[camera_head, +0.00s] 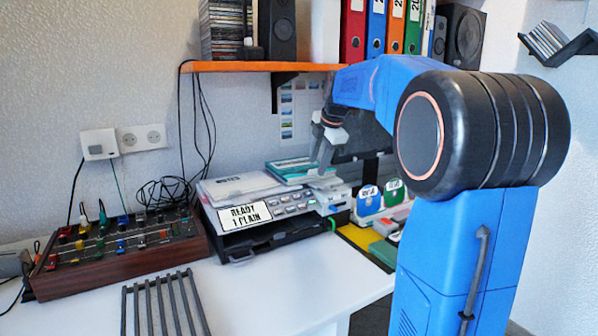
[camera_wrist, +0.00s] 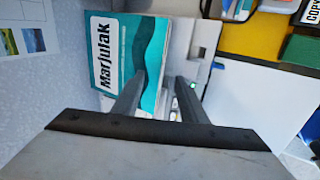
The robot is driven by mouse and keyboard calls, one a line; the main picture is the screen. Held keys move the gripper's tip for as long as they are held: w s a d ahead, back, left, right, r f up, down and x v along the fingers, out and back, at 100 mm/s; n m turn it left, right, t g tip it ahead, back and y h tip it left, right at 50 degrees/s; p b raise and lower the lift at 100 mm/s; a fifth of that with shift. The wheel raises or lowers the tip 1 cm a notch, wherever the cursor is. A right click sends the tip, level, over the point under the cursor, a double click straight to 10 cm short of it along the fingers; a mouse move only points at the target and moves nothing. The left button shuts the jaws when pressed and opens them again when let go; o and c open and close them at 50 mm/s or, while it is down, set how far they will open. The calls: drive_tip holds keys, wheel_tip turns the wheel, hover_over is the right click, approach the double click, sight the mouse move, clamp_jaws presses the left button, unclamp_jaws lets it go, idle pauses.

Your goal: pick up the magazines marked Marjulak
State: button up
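The Marjulak magazines (camera_head: 290,168) lie as a small teal-and-white stack on the back of the grey printer. My gripper (camera_head: 322,168) points down at the right end of the stack. In the wrist view my gripper (camera_wrist: 160,82) has its two fingers apart, with the stack's right edge showing between them. The left finger overlaps the cover. Whether either finger touches the magazines is unclear.
The printer (camera_head: 262,213) bears a "READY 1 PLAIN" sign. A mixer with coloured knobs (camera_head: 115,253) stands left of it. An orange shelf (camera_head: 262,67) with discs, a speaker and binders overhangs behind. The white table front (camera_head: 270,290) is partly clear.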

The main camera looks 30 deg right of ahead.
drive_tip(key=x, duration=0.3)
drive_tip(key=shift+a+f, duration=0.1)
clamp_jaws()
